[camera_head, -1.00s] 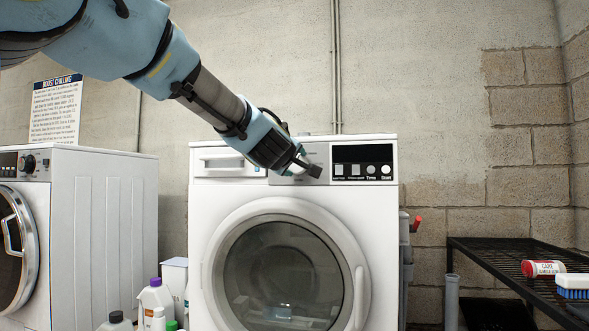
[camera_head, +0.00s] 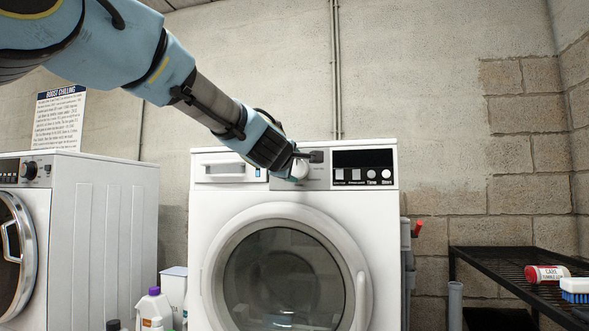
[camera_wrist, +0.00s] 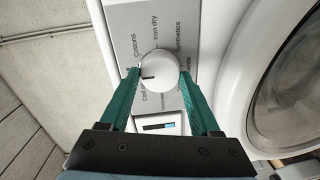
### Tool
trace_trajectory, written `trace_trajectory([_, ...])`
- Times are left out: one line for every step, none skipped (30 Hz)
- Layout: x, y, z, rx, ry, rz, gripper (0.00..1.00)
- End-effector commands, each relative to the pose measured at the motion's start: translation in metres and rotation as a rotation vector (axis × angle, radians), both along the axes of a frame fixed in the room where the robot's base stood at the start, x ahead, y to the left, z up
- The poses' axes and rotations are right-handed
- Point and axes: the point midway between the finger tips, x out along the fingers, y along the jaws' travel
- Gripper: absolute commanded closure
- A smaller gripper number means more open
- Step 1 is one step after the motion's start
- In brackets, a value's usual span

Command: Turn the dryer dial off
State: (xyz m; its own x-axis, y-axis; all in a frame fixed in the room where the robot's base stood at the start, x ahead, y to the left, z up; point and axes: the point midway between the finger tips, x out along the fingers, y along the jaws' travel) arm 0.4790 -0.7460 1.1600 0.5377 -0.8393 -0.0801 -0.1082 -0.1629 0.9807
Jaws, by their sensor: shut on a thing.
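The white front-loading dryer (camera_head: 216,235) stands in the middle of the head view, its round door shut. Its white round dial (camera_wrist: 165,70) is on the grey control panel, and in the wrist view its dark mark points left. Words such as Cottons, Iron dry and Synthetics are printed around it. My gripper (camera_wrist: 159,79) is shut on the dial, one green finger on each side. In the head view my gripper (camera_head: 303,163) reaches the panel from the upper left and partly hides the dial.
A black display panel (camera_head: 363,157) with buttons is right of the dial. A second machine (camera_head: 95,230) stands at the left, with bottles (camera_head: 154,305) between the two. A black wire rack (camera_head: 500,268) at the right holds a red can (camera_head: 545,274) and a blue brush (camera_head: 575,288).

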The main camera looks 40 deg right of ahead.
Motion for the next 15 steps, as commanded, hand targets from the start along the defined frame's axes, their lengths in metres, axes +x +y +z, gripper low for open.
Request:
trace_trajectory([-0.0005,-0.0006,-0.0022,0.002,0.005,-0.002,0.92])
trace_trajectory([-0.0006,-0.0006,-0.0022,0.002,0.005,-0.002,0.92])
trace_trajectory([-0.0006,-0.0006,-0.0022,0.003,0.004,-0.002,0.92])
trace_trajectory([-0.0006,-0.0006,-0.0022,0.003,0.004,-0.002,0.92])
trace_trajectory([-0.0006,-0.0006,-0.0022,0.003,0.004,-0.002,0.92])
trace_trajectory([-0.0006,-0.0006,-0.0022,0.003,0.004,-0.002,0.92])
trace_trajectory([-0.0006,-0.0006,-0.0022,0.003,0.004,-0.002,0.33])
trace_trajectory([-0.0006,-0.0006,-0.0022,0.003,0.004,-0.002,0.30])
trace_trajectory([-0.0005,-0.0006,-0.0019,0.002,0.004,-0.001,0.26])
trace_trajectory([-0.0006,-0.0006,-0.0018,0.002,0.004,-0.001,0.22])
trace_trajectory([-0.0005,-0.0005,-0.0016,0.002,0.003,-0.001,0.19])
trace_trajectory([-0.0004,-0.0004,-0.0013,0.001,0.002,-0.002,0.14])
trace_trajectory([-0.0004,-0.0004,-0.0012,0.001,0.002,-0.002,0.11])
trace_trajectory([-0.0004,-0.0004,-0.0010,0.001,0.002,-0.001,0.07])
trace_trajectory([-0.0003,-0.0003,-0.0009,0.000,0.002,-0.001,0.07])
